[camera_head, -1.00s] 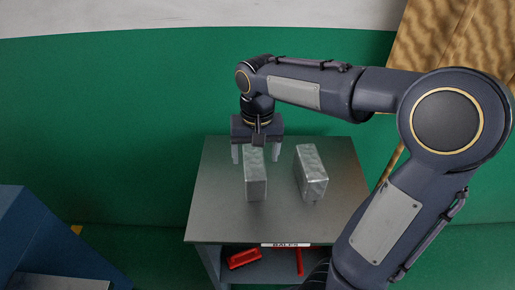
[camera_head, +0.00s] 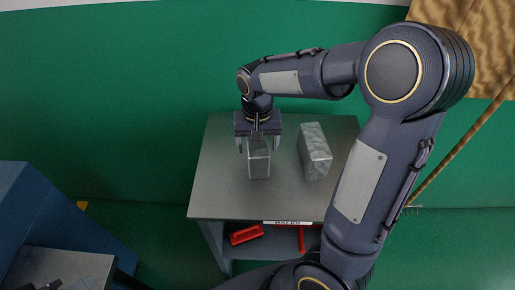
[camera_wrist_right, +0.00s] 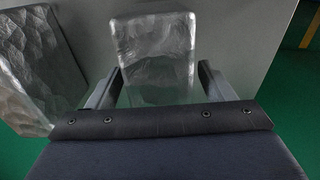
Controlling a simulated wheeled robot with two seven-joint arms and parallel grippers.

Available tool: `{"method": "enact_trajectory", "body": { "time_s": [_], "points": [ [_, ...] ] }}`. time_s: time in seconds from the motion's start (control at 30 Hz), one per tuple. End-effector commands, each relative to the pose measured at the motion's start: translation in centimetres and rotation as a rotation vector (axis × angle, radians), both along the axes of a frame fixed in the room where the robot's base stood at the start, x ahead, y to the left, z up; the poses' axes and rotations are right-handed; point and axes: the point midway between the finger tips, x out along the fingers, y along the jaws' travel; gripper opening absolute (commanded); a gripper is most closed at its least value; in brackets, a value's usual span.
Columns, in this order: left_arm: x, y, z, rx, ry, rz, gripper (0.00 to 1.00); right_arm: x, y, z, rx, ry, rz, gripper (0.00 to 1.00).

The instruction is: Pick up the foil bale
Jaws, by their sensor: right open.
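Two silvery, crinkled foil bales stand side by side on a grey table (camera_head: 222,190). The left bale (camera_head: 258,164) is under my right gripper (camera_head: 258,147). The right bale (camera_head: 315,150) stands a short way to its right. My right gripper is open, with one finger on each side of the left bale. In the right wrist view this bale (camera_wrist_right: 158,45) lies between the fingers, with narrow gaps visible. The other bale (camera_wrist_right: 35,65) shows at the left of that view. The gripper body hides part of the held-between bale. My left gripper cannot be made out.
The table front bears a white label (camera_head: 287,222). Red items (camera_head: 246,234) lie on the shelf below. A blue cabinet-like block (camera_head: 35,220) stands at the lower left. A green wall (camera_head: 120,100) rises behind the table. The table top left of the bales is clear.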

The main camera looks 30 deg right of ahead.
Motion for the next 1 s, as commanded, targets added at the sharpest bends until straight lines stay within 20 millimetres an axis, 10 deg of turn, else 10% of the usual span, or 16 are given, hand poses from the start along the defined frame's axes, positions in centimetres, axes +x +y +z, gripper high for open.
{"method": "enact_trajectory", "body": {
  "time_s": [0.47, 1.0],
  "points": [
    [0.0, 0.0, 0.0, 0.000, 0.000, 0.000, 0.36, 0.0, 0.0, 0.1, 0.000, 0.000, 0.000, 0.19],
    [0.0, 0.0, 0.4, 0.000, 0.000, 0.000, 0.36, 0.1, 0.0, 3.0, 0.001, -0.006, 0.000, 0.19]
  ]
}}
